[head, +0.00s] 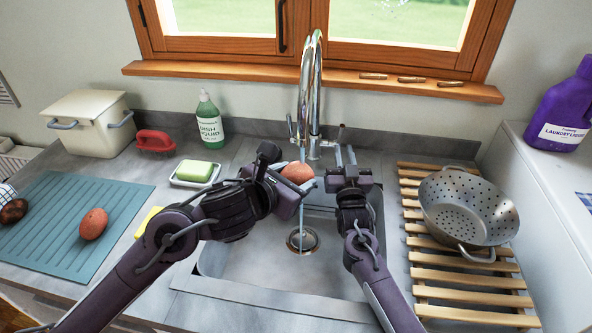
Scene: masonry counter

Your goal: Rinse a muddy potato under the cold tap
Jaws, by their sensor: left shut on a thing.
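A reddish-brown potato (297,173) is held over the sink (250,262) by my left gripper (300,175), which is shut on it. A thin stream of water (302,218) shows below the potato, above the drain (302,240). The tall chrome tap (312,85) stands behind, its spout above the potato. My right gripper (345,157) is to the right of the potato, fingers apart and empty, just in front of the tap's right lever (341,132). Whether it touches the lever is unclear. Another reddish potato (93,224) and a dark, muddy-looking one (13,211) lie at the left.
A teal mat (75,255) lies under the left potatoes. A soap dish (196,181), red brush (155,141), and dish liquid bottle (210,120) stand left of the sink. A metal colander (468,208) sits on a wooden rack (465,297) at right.

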